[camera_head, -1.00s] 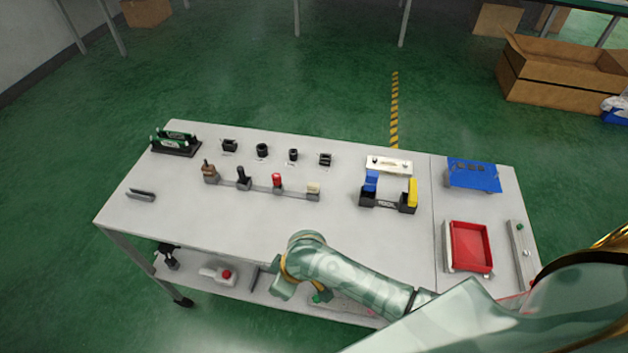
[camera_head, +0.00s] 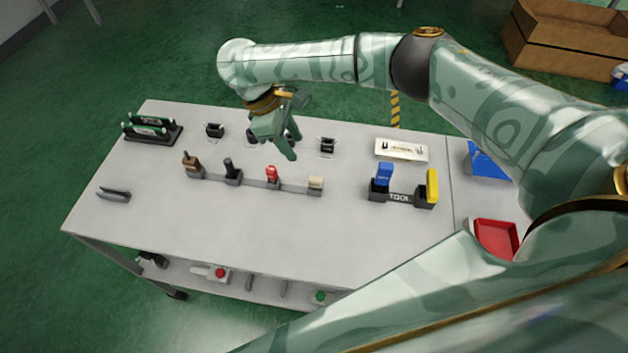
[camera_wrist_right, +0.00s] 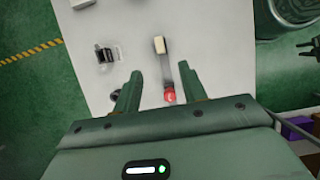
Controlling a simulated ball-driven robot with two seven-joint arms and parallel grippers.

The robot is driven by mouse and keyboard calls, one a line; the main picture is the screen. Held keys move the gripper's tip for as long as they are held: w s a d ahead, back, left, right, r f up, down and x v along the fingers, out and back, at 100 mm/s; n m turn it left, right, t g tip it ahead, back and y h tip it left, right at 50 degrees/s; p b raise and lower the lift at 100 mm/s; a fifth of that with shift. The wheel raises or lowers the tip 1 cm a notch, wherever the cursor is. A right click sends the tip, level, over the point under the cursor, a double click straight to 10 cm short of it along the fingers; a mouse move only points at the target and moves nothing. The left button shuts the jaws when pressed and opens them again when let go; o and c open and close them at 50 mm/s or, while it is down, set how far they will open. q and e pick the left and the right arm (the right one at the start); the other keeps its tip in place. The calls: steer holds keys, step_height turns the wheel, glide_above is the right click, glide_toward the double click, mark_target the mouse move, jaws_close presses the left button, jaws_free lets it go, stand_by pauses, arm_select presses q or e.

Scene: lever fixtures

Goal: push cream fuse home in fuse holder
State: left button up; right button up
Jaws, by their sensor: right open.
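The cream fuse (camera_head: 316,183) stands on a small grey holder (camera_head: 314,193) at the right end of a row of fixtures. Whether it is fully seated is too small to tell. My right gripper (camera_head: 295,130) is open above the table, over the back row of black sockets and apart from the fuse. My left gripper is out of view.
A red-topped fixture (camera_head: 272,174), a black lever (camera_head: 231,170) and a brown-handled one (camera_head: 191,164) stand left of the fuse. A black tool holder (camera_head: 400,197) with blue and yellow pieces stands to the right.

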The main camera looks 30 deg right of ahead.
steer(key=b, duration=0.3)
glide_above(314, 178)
steer(key=w+a, duration=0.1)
steer(key=a, duration=0.1)
step_height(314, 178, down, 8)
steer(key=shift+d+r, duration=0.15)
steer(key=b+x, duration=0.3)
steer(key=x, duration=0.2)
steer(key=shift+w, duration=0.15)
jaws_close()
